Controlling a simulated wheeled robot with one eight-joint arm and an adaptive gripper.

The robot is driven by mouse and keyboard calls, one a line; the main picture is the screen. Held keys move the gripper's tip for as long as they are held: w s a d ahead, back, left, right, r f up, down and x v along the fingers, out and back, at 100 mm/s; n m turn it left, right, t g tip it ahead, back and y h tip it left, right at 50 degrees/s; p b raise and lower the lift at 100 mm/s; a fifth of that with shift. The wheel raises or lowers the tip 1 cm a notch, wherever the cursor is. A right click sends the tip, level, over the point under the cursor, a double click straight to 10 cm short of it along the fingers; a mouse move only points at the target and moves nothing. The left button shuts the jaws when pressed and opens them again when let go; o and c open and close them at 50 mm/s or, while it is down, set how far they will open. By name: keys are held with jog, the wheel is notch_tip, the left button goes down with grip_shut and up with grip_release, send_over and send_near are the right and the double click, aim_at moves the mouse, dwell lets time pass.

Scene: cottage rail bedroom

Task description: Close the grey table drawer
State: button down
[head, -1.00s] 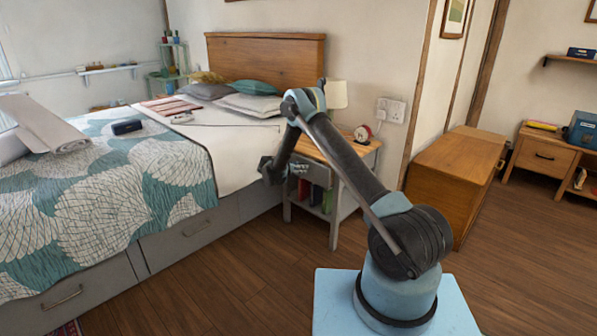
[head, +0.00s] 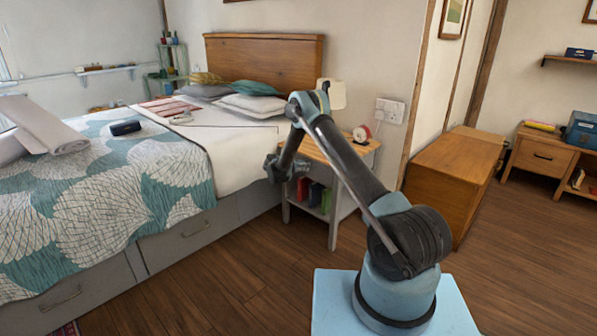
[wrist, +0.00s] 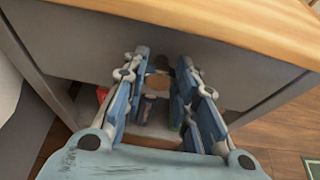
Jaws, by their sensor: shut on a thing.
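The bedside table (head: 362,150) stands beside the bed in the head view, with a wooden top and grey sides. Its grey drawer front (wrist: 95,45) fills the upper part of the wrist view, under the wooden top edge, and looks about level with the frame. My gripper (wrist: 163,65) is at the middle of the drawer front, its blue fingers shut on a round brownish knob (wrist: 158,82).
Books (head: 315,194) stand on the open shelf below the drawer. The bed (head: 190,235) is close on the left. A wooden chest (head: 452,180) stands right, with clear floor between.

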jog(key=shift+w+r, duration=0.1)
jog(key=shift+w, duration=0.1)
jog(key=c, duration=1.3)
grip_release()
jog(key=shift+d, duration=0.1)
jog(key=v, duration=1.2)
